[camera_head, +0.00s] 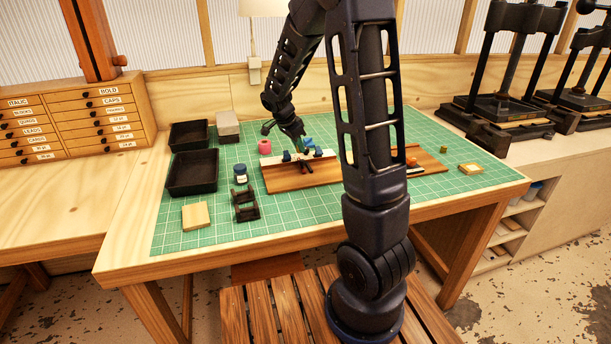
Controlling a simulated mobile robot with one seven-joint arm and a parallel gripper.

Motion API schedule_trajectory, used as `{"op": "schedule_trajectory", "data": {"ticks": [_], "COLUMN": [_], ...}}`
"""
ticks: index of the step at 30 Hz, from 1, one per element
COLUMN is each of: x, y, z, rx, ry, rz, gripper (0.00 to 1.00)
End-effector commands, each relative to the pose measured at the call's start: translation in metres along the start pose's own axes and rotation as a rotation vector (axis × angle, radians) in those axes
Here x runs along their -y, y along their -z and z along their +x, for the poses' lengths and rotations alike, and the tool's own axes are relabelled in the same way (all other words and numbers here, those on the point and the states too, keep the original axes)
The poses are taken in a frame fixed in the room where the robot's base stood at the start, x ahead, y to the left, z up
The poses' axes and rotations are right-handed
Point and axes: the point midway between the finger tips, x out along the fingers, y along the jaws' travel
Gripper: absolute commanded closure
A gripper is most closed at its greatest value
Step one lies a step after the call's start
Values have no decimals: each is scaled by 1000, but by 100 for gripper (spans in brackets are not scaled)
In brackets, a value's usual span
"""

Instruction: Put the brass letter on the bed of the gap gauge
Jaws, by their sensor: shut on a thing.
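My gripper (300,148) is low over the left part of a long reddish-brown wooden board (285,182) on the green mat. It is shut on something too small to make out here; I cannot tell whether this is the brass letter. A pale strip with small blue parts and dark fittings, perhaps the gap gauge (318,155), lies along the board's back edge, right by the fingertips. I cannot tell whether the held thing touches it. My own arm hides the middle of the board.
Two black trays (192,190), a grey block (227,124), a pink roll (265,146), a dark jar (240,174), a black rack (245,206) and a wooden block (195,216) stand to the left. A yellowish block (470,168) lies at right. The mat's front is mostly clear.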

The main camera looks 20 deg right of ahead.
Motion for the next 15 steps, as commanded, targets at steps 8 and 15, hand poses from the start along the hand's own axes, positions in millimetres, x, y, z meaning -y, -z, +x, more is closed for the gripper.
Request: {"op": "schedule_trajectory", "data": {"ticks": [8,15], "x": [-36,-43], "y": [-32,-43], "z": [-18,-9], "rx": [1,0], "ry": [-90,-113], "rz": [219,266], "gripper": [100,100]}}
